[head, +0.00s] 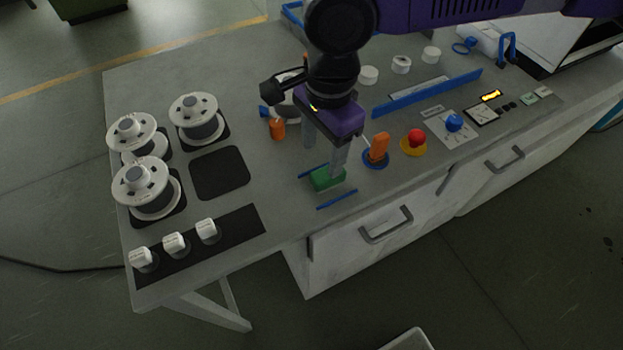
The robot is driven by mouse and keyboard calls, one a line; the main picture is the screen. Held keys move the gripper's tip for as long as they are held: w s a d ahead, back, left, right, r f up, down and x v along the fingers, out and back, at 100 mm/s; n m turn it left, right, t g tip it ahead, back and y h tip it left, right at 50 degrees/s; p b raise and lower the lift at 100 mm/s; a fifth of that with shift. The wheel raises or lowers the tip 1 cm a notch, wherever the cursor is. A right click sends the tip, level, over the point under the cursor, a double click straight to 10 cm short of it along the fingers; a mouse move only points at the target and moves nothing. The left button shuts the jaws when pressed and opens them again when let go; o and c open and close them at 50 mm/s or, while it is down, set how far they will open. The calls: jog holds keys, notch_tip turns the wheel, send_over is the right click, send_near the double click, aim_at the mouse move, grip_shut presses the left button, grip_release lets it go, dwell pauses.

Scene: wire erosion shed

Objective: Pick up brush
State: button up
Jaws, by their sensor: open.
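A small green block (325,181) lies on the grey bench top between two thin blue strips; it may be the brush, but no bristles can be made out. My gripper (323,163) is open and points down just above and behind the green block. Its nearer finger overlaps the block's right end in the picture; I cannot tell whether they touch. An orange upright piece (378,147) stands in a blue round base just right of the gripper. Another small orange piece (278,128) stands to the left of it.
White spools (145,187) stand at the left, near an empty dark pad (220,173). White knobbed pieces (176,245) sit on a black strip at the front left. A red emergency button (416,136) and a blue rail (427,92) lie to the right.

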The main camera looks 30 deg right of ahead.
aim_at(326, 173)
jog(key=shift+s+d+m, duration=0.25)
jog(key=shift+d+m, duration=0.1)
jog(key=shift+m, duration=0.45)
jog(key=shift+f, duration=0.2)
jog(key=shift+w+d+f+p, duration=0.1)
jog(key=shift+f+p, duration=0.2)
jog(key=shift+f, duration=1.55)
jog(key=shift+w+d+f+p, duration=0.1)
jog(key=shift+f+p, duration=0.15)
jog(key=shift+f, duration=1.6)
grip_shut()
